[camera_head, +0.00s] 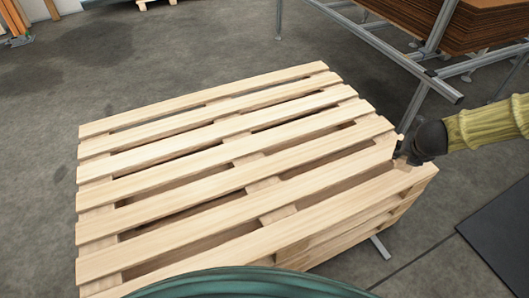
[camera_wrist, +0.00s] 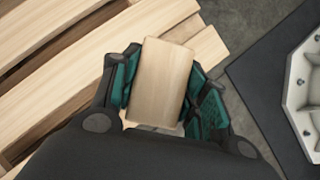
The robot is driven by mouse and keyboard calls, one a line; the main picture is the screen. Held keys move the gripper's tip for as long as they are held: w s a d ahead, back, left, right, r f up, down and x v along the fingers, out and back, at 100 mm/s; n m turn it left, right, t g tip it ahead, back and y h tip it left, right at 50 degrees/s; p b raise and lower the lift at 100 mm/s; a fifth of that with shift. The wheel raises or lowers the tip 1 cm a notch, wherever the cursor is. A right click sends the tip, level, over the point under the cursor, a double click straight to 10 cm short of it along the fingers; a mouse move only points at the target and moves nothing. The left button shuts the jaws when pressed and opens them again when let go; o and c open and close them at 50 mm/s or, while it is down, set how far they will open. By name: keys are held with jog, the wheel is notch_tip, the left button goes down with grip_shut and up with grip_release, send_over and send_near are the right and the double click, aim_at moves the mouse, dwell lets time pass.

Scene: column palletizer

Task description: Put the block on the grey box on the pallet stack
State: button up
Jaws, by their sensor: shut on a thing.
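The block (camera_wrist: 160,82) is a small light-wood piece. In the wrist view it sits between the two teal-padded fingers of my gripper (camera_wrist: 165,92), which is shut on it. In the head view my gripper (camera_head: 405,160) is at the right corner of the pallet stack (camera_head: 235,150), low over the top boards. The block is hard to tell from the boards there. I cannot tell whether it touches the stack. The stack also shows at the left of the wrist view (camera_wrist: 60,70). I do not make out a grey box in either view.
A dark flat plate (camera_head: 502,225) lies on the floor to the right. In the wrist view a pale bolted fixture (camera_wrist: 303,95) shows at the right edge. A metal frame (camera_head: 420,75) with brown sheets (camera_head: 440,22) stands behind. The pallet's top boards are bare.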

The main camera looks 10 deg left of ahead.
jog(key=d+f+m+h+b, duration=0.1)
jog(key=m+b, duration=0.1)
jog(key=d+f+m+g+h+b, duration=0.1)
jog(key=d+m+b, duration=0.1)
jog(key=d+f+m+h+b, duration=0.1)
jog(key=d+m+b, duration=0.1)
jog(key=shift+w+f+g+b, duration=0.3)
jog(key=shift+b, duration=0.05)
jog(key=shift+d+f+m+g+h+b, duration=0.1)
jog(key=shift+d+m+g+h+b, duration=0.3)
jog(key=shift+d+m+b, duration=0.4)
jog(key=b, duration=0.4)
send_over(376, 154)
jog(key=s+a, duration=0.1)
jog(key=s, duration=0.1)
jog(key=shift+a+f, duration=0.15)
jog(key=shift+f, duration=0.55)
jog(key=shift+w+a+f+b, duration=0.2)
jog(key=shift+f+b, duration=0.3)
jog(key=shift+f, duration=0.4)
jog(key=shift+w+a+f+b, duration=0.1)
jog(key=shift+a+f+b, duration=0.1)
jog(key=shift+f+b, duration=0.5)
jog(key=shift+s+f, duration=0.1)
jog(key=shift+f, duration=0.2)
jog(key=o, duration=1.1)
jog(key=p+v, duration=0.4)
jog(key=v, duration=0.8)
jog(key=shift+r+p, duration=0.15)
jog(key=shift+p, duration=0.25)
